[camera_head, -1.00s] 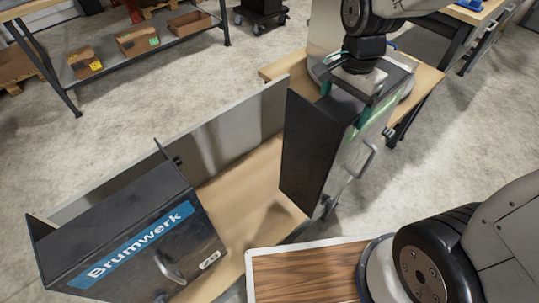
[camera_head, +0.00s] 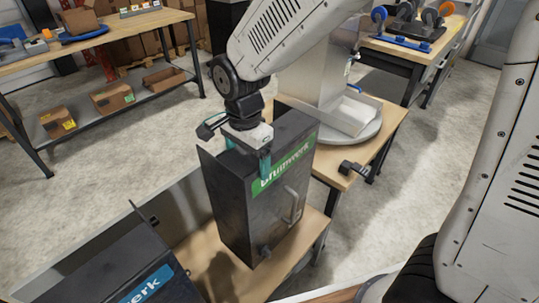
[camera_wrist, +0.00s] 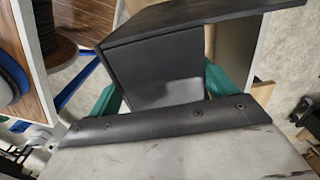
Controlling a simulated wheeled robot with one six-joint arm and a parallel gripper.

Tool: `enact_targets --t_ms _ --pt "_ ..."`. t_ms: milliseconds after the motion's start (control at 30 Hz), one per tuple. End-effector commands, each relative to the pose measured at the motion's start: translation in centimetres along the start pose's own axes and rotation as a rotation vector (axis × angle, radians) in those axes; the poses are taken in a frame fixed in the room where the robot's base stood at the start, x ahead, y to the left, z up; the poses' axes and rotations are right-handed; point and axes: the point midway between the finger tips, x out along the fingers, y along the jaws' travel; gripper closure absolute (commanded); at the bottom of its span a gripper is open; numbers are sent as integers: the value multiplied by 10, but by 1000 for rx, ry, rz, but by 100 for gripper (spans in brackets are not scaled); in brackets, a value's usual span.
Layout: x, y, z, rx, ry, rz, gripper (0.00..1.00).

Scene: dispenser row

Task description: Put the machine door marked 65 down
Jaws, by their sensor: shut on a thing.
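A dark machine door (camera_head: 265,205), box-shaped, with a green Brumwerk label and a grey handle, hangs upright from my gripper (camera_head: 247,158). The teal fingers are closed on its upper end, one at each side. No number is legible on it. Its lower end is over or on the wooden bench top (camera_head: 300,262); I cannot tell whether it touches. In the wrist view, the dark door (camera_wrist: 165,65) lies between the teal fingers of my gripper (camera_wrist: 162,92).
A second dark door with a blue label (camera_head: 125,275) lies at the lower left, near a grey panel (camera_head: 95,250). A grey metal machine with a chute (camera_head: 350,112) stands behind to the right, beside a dark clamp (camera_head: 355,168). Shelves with boxes stand at the back left.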

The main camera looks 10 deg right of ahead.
Motion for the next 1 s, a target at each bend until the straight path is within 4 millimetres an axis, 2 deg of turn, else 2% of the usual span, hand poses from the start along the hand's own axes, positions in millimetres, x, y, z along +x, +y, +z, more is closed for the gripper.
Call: enact_targets --t_ms 167,467,667,700,733,767,1000 --pt "2 -6 5 0 1 -2 86" --pt "33 -5 5 0 1 0 86" --pt "35 -6 4 0 1 -3 86" --pt "36 -5 5 0 0 0 11" --pt "36 -5 5 0 0 0 3" --pt "36 -5 5 0 0 0 0" --pt "34 -5 5 0 0 -1 0"
